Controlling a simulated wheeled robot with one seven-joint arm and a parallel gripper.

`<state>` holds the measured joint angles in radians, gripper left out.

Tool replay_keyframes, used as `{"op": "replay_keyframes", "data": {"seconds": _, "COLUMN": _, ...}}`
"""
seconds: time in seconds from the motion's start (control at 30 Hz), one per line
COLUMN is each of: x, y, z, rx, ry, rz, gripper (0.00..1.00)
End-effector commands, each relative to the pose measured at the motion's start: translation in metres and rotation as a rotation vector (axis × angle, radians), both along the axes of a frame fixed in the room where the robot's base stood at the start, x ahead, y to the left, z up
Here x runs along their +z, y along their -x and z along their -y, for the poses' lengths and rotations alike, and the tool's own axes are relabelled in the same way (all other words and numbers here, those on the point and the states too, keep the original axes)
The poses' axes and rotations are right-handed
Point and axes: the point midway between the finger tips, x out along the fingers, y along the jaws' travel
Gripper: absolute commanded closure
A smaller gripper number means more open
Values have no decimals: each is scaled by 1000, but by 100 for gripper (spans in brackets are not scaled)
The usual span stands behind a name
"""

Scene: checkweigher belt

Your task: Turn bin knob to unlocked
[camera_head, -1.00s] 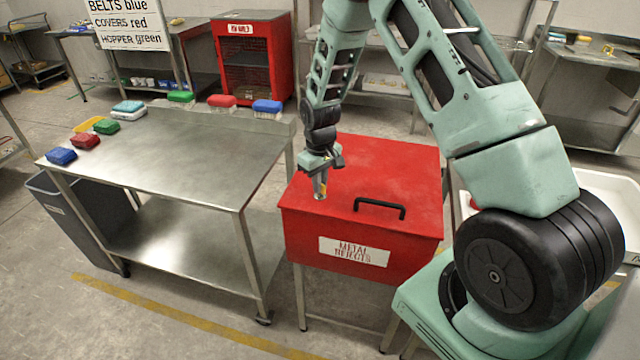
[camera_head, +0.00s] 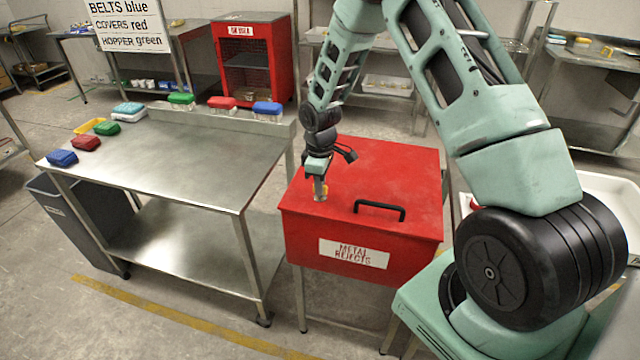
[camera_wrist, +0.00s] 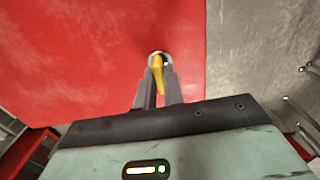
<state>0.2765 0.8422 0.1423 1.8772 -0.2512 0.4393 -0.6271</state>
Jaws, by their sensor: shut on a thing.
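The red METAL REJECTS bin (camera_head: 400,170) stands in the middle of the head view with its lid down. Its knob (camera_wrist: 158,62) shows in the wrist view as a yellow bar on a round silver base, near the lid's left edge. My gripper (camera_head: 320,194) points down onto the knob at the lid's front left. In the wrist view my gripper (camera_wrist: 158,88) has its two grey fingers shut on the yellow bar, one on each side. The fingers hide part of the knob, and no lock marking is readable.
A black handle (camera_head: 380,209) rises from the lid right of my gripper. A steel table (camera_head: 185,165) stands to the left, with coloured brushes and blocks along its edges. A grey waste bin (camera_head: 85,215) is below it. The lid's back is clear.

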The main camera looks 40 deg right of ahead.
Motion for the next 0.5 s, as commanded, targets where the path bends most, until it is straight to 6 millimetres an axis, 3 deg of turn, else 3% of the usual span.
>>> {"op": "replay_keyframes", "data": {"seconds": 0.37, "x": 0, "y": 0, "z": 0, "rx": 6, "ry": 1, "rz": -1, "gripper": 100}}
{"op": "replay_keyframes", "data": {"seconds": 0.4, "x": 0, "y": 0, "z": 1, "rx": 6, "ry": 1, "rz": -1, "gripper": 82}}
{"op": "replay_keyframes", "data": {"seconds": 0.43, "x": 0, "y": 0, "z": 1, "rx": 6, "ry": 1, "rz": -1, "gripper": 73}}
{"op": "replay_keyframes", "data": {"seconds": 0.5, "x": 0, "y": 0, "z": 0, "rx": 5, "ry": 1, "rz": -1, "gripper": 68}}
